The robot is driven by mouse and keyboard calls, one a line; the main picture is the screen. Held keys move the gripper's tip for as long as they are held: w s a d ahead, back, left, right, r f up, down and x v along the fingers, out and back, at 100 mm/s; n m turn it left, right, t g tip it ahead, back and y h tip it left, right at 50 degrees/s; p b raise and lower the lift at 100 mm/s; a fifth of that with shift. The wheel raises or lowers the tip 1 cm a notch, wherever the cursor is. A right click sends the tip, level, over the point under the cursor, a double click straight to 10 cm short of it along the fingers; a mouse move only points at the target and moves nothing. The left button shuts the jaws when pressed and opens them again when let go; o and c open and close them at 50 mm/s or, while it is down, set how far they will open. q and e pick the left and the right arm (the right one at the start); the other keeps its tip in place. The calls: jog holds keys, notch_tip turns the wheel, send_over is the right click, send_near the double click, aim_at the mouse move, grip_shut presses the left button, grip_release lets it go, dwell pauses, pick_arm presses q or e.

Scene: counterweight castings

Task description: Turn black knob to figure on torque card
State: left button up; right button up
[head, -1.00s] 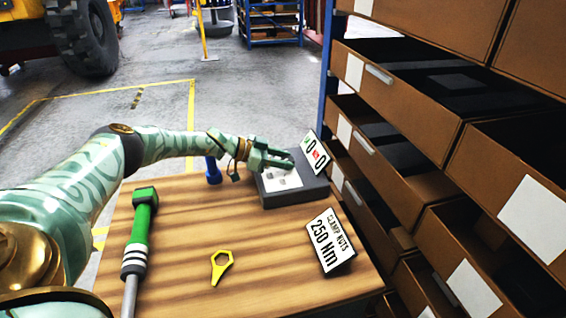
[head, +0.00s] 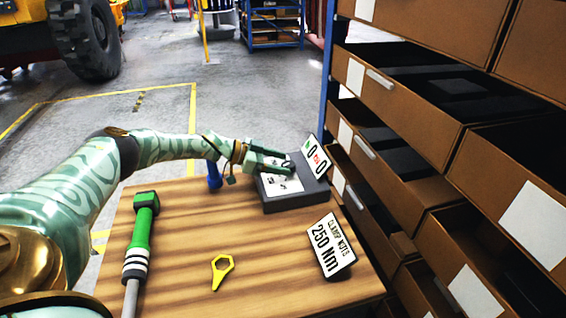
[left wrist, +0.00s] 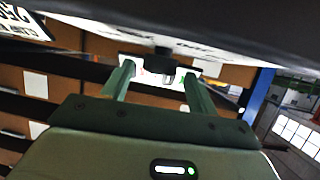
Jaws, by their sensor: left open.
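The torque card (head: 328,246) stands at the right of the wooden table and reads "CLAMP NUTS 250 Nm". A dark grey box (head: 295,200) with a white top label sits at the table's back right. A tilted white display plate (head: 317,155) at its back edge shows green and red marks and zeros. My left gripper (head: 288,165) is open over the box top. In the left wrist view, a dark shape that looks like the black knob (left wrist: 161,53) lies between the fingertips (left wrist: 158,75); contact cannot be told. The knob is mostly hidden in the head view. My right gripper is not in view.
A green-handled tool (head: 140,235) and a yellow ring wrench (head: 222,271) lie on the table (head: 185,260). A blue object (head: 214,174) stands left of the box. Open brown drawers (head: 400,150) crowd the right side.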

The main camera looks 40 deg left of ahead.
pick_arm(q)
jog(key=p+v, duration=0.2)
jog(key=v, duration=1.3)
jog(key=shift+w, duration=0.15)
